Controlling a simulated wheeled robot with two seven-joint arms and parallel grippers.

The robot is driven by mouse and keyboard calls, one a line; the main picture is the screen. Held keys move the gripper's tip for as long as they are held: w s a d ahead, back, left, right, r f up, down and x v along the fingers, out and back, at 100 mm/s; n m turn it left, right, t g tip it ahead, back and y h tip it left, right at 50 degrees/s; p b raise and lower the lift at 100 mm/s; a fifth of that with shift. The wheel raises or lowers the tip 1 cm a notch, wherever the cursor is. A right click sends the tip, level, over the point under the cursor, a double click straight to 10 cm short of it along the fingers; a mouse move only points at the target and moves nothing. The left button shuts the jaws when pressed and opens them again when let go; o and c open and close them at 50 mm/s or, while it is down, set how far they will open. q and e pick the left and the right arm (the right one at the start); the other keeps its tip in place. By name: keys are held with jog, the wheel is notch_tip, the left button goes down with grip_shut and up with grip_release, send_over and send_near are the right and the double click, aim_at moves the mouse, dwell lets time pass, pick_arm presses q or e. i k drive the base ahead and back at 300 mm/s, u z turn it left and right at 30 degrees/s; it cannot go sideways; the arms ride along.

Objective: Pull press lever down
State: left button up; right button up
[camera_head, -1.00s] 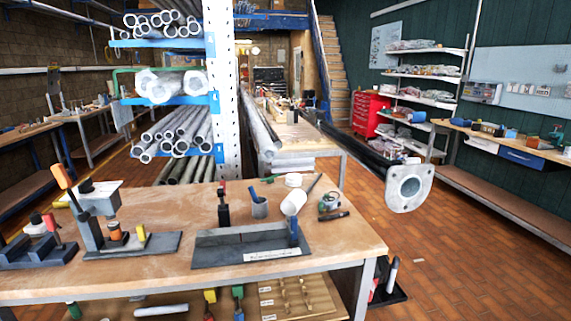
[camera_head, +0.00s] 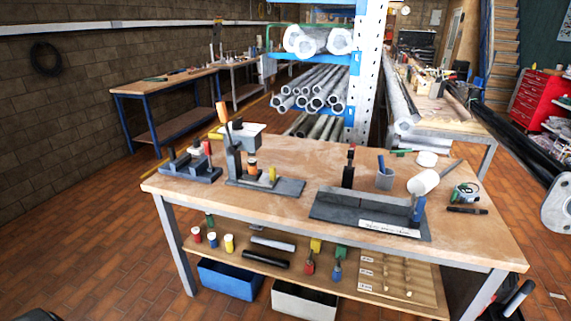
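The press (camera_head: 233,160) stands on a dark base plate at the back left of the wooden workbench (camera_head: 300,232). Neither of my grippers shows in the head view, and nothing touches the lever.
A smaller dark fixture (camera_head: 191,165) stands left of the press. A long dark tray fixture (camera_head: 368,211), a grey cup (camera_head: 385,179) and a white mallet head (camera_head: 423,182) are to the right. A grey flange (camera_head: 557,208) shows at the right edge. Brick floor left of the bench is free.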

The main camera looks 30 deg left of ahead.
aim_at(220, 106)
jog(key=u, duration=1.15)
